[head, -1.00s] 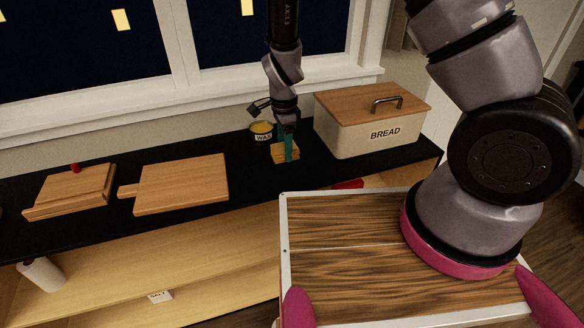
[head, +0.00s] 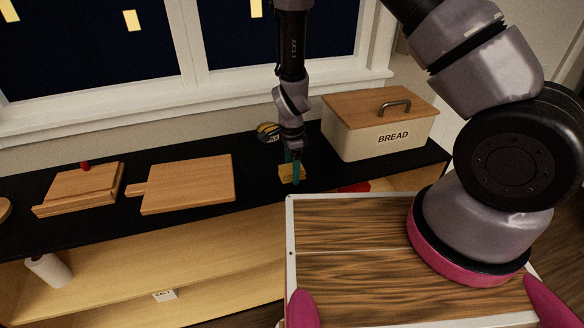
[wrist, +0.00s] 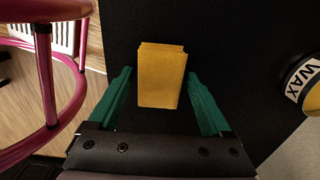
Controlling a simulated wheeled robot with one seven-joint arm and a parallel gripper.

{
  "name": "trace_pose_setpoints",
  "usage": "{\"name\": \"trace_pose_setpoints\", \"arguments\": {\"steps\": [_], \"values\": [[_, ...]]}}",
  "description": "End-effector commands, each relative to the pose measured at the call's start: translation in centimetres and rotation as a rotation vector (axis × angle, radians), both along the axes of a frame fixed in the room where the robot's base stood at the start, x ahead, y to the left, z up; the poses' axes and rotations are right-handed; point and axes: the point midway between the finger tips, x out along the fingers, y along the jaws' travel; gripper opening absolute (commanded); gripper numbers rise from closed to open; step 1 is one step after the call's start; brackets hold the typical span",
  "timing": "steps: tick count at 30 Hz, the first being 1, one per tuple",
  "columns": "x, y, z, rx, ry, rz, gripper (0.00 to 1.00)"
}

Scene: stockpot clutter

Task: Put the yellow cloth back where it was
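I cannot tell whether the cloth's underside touches the counter.
A bread box (head: 378,137) stands to the right. A wax tin (head: 269,128) is behind, partly hidden by my gripper; it also shows in the wrist view (wrist: 306,80). Cutting boards (head: 190,184) lie to the left. A red item (head: 354,187) is by the front edge.

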Motion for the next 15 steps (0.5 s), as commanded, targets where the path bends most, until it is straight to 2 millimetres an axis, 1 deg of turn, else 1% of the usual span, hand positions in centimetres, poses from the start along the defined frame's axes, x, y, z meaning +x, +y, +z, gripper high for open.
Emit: {"name": "trace_pose_setpoints", "arguments": {"steps": [10,13,15], "values": [[0.0,0.0,0.2,0.0,-0.001,0.001,0.91],[0.1,0.0,1.0,0.001,-0.003,0.001,0.91],[0.1,0.1,2.0,0.001,-0.004,0.002,0.91]]}}
